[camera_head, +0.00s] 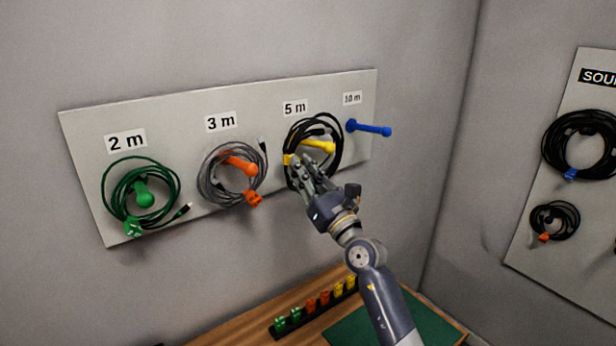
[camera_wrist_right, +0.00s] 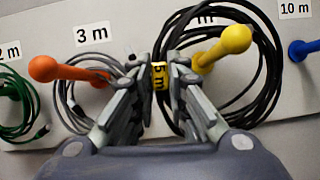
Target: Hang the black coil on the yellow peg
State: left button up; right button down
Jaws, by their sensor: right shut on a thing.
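The black coil (camera_head: 338,128) is at the yellow peg (camera_head: 318,146) under the "5 m" label. In the right wrist view the coil (camera_wrist_right: 269,55) loops around the yellow peg (camera_wrist_right: 234,40), whose round end shows in front inside the loop. Whether the cable rests on the peg is hard to tell. My right gripper (camera_head: 299,168) is at the coil's lower left, shut on its yellow "5 m" tag (camera_wrist_right: 159,75). The gripper hides part of the coil's lower side in the head view. My left gripper is not in view.
A grey coil (camera_head: 210,165) hangs on the orange peg (camera_head: 240,165), close left. A green coil (camera_head: 113,187) hangs farther left. The blue peg (camera_head: 370,128) at right is bare. Below, a wooden table (camera_head: 235,333) holds a rack of colored pieces. A second board (camera_head: 560,235) with coils is at right.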

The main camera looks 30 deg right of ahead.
jog(key=shift+w+a+f+b, duration=0.15)
jog(key=shift+w+b, duration=0.45)
jog(key=shift+w, duration=0.45)
jog(key=shift+w+f+b, duration=0.15)
jog(key=shift+w+b, duration=0.4)
jog(key=shift+w, duration=0.45)
jog(key=f, duration=0.1)
jog(key=f+b, duration=0.2)
jog(key=shift+w, duration=0.25)
jog(key=shift+a+f, duration=0.1)
jog(key=shift+f, duration=0.05)
jog(key=c, duration=1.5)
grip_release()
